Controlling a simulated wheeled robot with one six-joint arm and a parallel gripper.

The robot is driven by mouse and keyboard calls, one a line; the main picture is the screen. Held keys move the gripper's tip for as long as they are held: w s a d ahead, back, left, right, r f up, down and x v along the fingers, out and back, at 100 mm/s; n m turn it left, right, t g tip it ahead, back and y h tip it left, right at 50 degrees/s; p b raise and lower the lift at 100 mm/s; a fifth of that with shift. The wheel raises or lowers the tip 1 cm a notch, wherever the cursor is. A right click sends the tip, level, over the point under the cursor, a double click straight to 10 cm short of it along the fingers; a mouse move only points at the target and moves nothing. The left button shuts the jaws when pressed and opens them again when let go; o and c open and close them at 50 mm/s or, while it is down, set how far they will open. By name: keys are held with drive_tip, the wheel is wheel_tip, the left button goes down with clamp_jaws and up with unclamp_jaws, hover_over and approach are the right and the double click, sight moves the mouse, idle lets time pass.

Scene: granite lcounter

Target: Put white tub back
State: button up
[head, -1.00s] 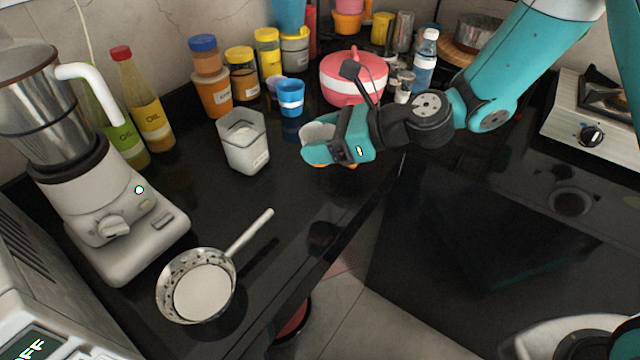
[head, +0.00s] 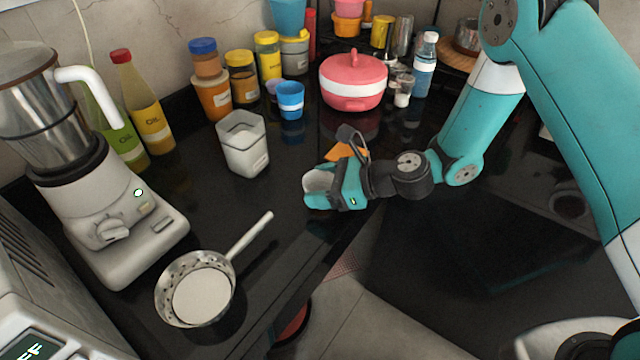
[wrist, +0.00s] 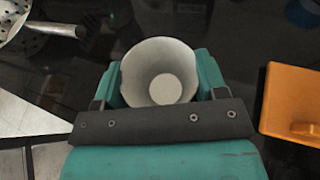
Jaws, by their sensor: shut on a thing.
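A small white tub (wrist: 158,72), round and open at the top, sits between the two teal fingers of my gripper (wrist: 160,85) in the wrist view. It looks empty, and its inner bottom shows. In the head view my gripper (head: 322,188) is shut on the tub (head: 316,181), over the dark counter near its front edge. The fingers hide part of the tub's side. I cannot tell whether its base touches the counter.
An orange object (head: 345,151) lies just behind my gripper, and right of it in the wrist view (wrist: 290,105). A square white container (head: 243,150) stands left, a blue cup (head: 290,99) and pink pot (head: 352,84) behind.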

drive_tip(key=o, duration=0.9)
drive_tip(key=shift+f, duration=0.1)
drive_tip(key=shift+o, duration=0.2)
drive_tip(key=shift+r, duration=0.2)
drive_tip(key=b+v, duration=0.1)
drive_tip(key=v, duration=1)
drive_tip(key=s+d+r+n+g+h, duration=0.1)
drive_tip(key=s+r+n+h, duration=0.3)
drive_tip(key=s+r+n, duration=0.4)
drive_tip(key=s+d+r+n+g+h, duration=0.2)
drive_tip(key=s+r+n, duration=0.6)
drive_tip(key=n, duration=1.2)
drive_tip(key=shift+s+r+h, duration=0.15)
drive_tip(key=shift+s+h, duration=1.25)
drive_tip(key=shift+s, duration=0.4)
drive_tip(key=shift+d, duration=0.15)
